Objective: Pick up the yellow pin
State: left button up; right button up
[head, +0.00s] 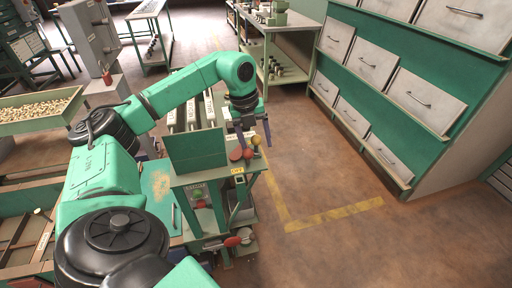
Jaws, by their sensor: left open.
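A yellow round-headed pin (256,140) shows at the right end of the green machine stand, beside two red round heads (236,155). My left gripper (253,136) points down over this spot. Its dark fingers are apart, and in the picture the yellow head lies between them. I cannot tell whether the fingers reach down to its height or touch it. The lower part of the pin is hard to make out. My right gripper is not in view.
A green upright panel (196,150) stands just left of the pins. A green cabinet with grey drawers (407,97) fills the right. A tray of nuts (37,110) is at the left. The brown floor right of the stand is clear, with yellow tape (334,214).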

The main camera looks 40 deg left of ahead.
pick_arm(q)
jog(key=shift+c, duration=0.8)
grip_shut()
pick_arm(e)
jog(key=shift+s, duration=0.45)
